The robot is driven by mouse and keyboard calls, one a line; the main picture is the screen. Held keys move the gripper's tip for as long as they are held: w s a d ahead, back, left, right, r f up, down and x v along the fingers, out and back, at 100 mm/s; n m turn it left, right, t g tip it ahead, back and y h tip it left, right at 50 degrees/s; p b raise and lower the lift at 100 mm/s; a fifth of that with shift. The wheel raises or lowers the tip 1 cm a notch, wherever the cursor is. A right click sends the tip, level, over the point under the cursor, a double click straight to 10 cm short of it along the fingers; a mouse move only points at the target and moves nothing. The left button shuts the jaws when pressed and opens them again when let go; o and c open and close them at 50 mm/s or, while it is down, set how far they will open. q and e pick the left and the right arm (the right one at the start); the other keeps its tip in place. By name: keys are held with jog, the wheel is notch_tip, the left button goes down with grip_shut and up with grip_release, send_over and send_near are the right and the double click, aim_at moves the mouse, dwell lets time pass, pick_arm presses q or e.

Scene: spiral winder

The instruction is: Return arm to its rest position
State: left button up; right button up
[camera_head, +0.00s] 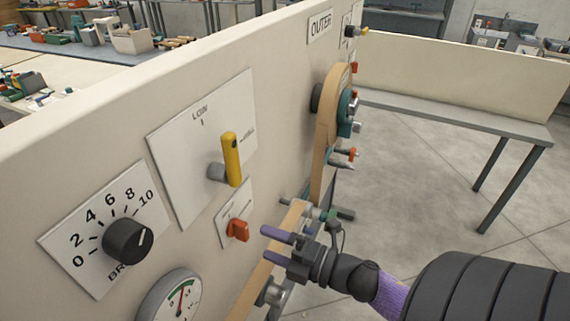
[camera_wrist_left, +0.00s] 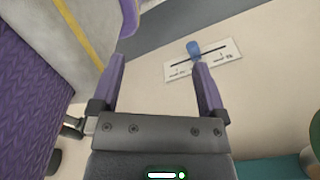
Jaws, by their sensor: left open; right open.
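My right arm (camera_head: 490,290) comes in from the right edge of the head view. Its gripper (camera_head: 264,243) is open and empty, its two purple fingers pointing left towards the panel (camera_head: 300,130). The fingers are a little right of and below the red switch (camera_head: 238,230), apart from it in the picture. My left gripper (camera_wrist_left: 159,64) is open in the left wrist view, with nothing between its fingers. A blue slider knob (camera_wrist_left: 193,48) on a white plate (camera_wrist_left: 225,57) appears just beyond its right fingertip; I cannot tell whether they touch.
The panel carries a yellow lever (camera_head: 231,160), a black dial (camera_head: 128,241), a gauge (camera_head: 178,298) and a round wooden wheel (camera_head: 328,130). A grey bench (camera_head: 460,116) stands at the right. Open floor (camera_head: 420,190) lies between bench and panel.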

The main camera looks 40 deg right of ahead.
pick_arm(q)
jog(key=shift+d+f, duration=0.1)
jog(key=shift+d, duration=0.25)
pick_arm(e)
jog(key=v, duration=0.4)
pick_arm(q)
jog(key=shift+a, duration=0.1)
